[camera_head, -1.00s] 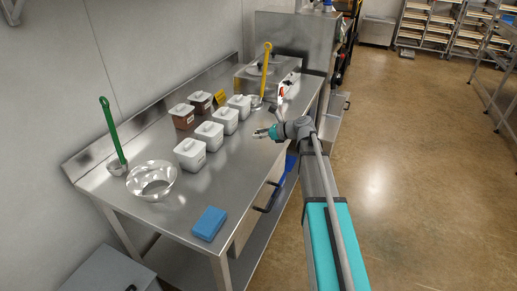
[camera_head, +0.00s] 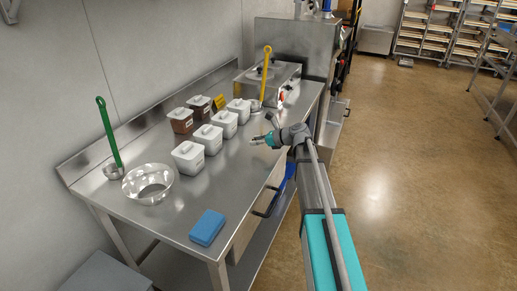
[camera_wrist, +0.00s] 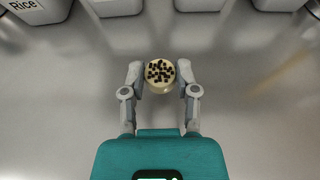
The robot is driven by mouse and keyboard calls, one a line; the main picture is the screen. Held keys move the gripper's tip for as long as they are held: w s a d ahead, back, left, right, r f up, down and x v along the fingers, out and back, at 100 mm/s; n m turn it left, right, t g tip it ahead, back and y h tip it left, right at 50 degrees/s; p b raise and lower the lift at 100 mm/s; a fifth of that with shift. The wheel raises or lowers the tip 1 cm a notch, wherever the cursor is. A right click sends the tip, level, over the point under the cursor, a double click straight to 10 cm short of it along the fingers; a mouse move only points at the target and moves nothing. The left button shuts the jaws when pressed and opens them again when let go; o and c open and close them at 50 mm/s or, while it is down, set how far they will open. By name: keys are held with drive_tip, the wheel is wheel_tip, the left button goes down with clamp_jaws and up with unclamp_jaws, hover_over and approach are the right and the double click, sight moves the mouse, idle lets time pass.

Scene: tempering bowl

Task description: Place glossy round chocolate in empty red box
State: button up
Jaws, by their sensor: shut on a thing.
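My gripper (camera_head: 262,140) hangs over the steel table's right side in the head view. In the wrist view my gripper (camera_wrist: 160,72) is shut on a small round cream-coloured piece with dark bits on its top (camera_wrist: 160,76), one finger on each side. The piece looks like a topped round chocolate; I cannot tell whether it is glossy. It is too small to make out in the head view. No red box shows in either view.
White lidded tubs (camera_head: 188,157) stand in a row, with brown-filled ones (camera_head: 181,121) behind. One tub in the wrist view is labelled Rice (camera_wrist: 24,6). A steel bowl (camera_head: 148,184), green-handled ladle (camera_head: 108,130) and blue block (camera_head: 207,228) are on the table (camera_head: 232,178).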

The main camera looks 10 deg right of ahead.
sight(257, 151)
drive_tip(key=shift+w+f+b, duration=0.1)
drive_tip(key=shift+f+b, duration=1.35)
drive_tip(key=shift+f, duration=0.3)
drive_tip(key=shift+f, duration=0.1)
drive_tip(key=o, duration=0.8)
drive_tip(key=shift+r, duration=0.25)
drive_tip(key=p+v, duration=0.4)
drive_tip(key=v, duration=0.6)
drive_tip(key=shift+d+r, duration=0.2)
drive_tip(key=shift+s+d+r+p, duration=0.15)
drive_tip(key=shift+s+d+p, duration=0.2)
drive_tip(key=shift+s+d, duration=0.15)
